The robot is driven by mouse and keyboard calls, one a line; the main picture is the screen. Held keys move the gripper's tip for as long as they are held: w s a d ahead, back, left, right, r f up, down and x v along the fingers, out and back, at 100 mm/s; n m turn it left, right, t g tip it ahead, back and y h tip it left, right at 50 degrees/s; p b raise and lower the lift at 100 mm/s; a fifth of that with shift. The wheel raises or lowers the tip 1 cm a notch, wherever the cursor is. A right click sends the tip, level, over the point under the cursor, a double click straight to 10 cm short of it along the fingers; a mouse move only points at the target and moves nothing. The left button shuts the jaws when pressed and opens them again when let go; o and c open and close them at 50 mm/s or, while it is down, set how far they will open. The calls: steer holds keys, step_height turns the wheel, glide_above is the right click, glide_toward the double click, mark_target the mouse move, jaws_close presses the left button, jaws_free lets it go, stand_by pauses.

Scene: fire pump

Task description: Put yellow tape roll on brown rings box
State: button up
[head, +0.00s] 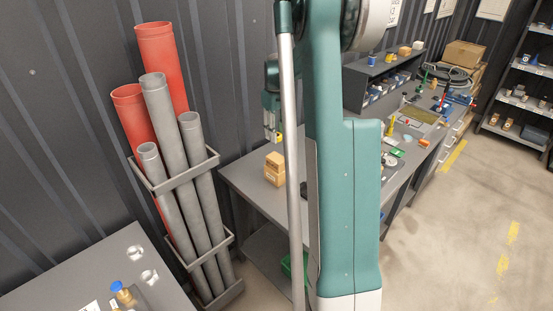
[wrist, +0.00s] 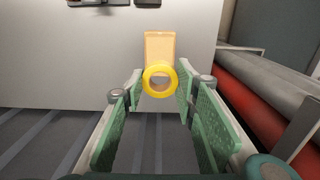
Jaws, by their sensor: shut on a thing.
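My gripper (wrist: 160,82) is shut on the yellow tape roll (wrist: 160,90), which sits between the fingertips with its hole facing the wrist camera. In the head view my gripper (head: 273,132) hangs above the near left end of the workbench, with a bit of yellow at its tip. The brown rings box (head: 274,170) stands on that bench end, below the gripper. In the wrist view the brown box (wrist: 160,46) shows right beyond the roll, which overlaps its edge. I cannot tell whether roll and box touch.
The grey workbench (head: 245,181) runs along the wall, with tools and small parts farther along it. A rack of red and grey pipes (head: 185,165) stands left of the bench; pipes also show at the right of the wrist view (wrist: 262,100). The bench around the box is clear.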

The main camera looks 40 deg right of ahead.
steer(key=shift+f, duration=0.15)
glide_above(276, 158)
steer(key=shift+d+f, duration=0.15)
steer(key=shift+f, duration=2.9)
steer(key=shift+f, duration=1.85)
steer(key=shift+f, duration=0.2)
steer(key=o, duration=0.8)
steer(key=shift+c, duration=0.2)
steer(key=shift+r+p, duration=0.25)
steer(key=shift+p, duration=0.05)
step_height(276, 158, up, 12)
steer(key=shift+f, duration=0.1)
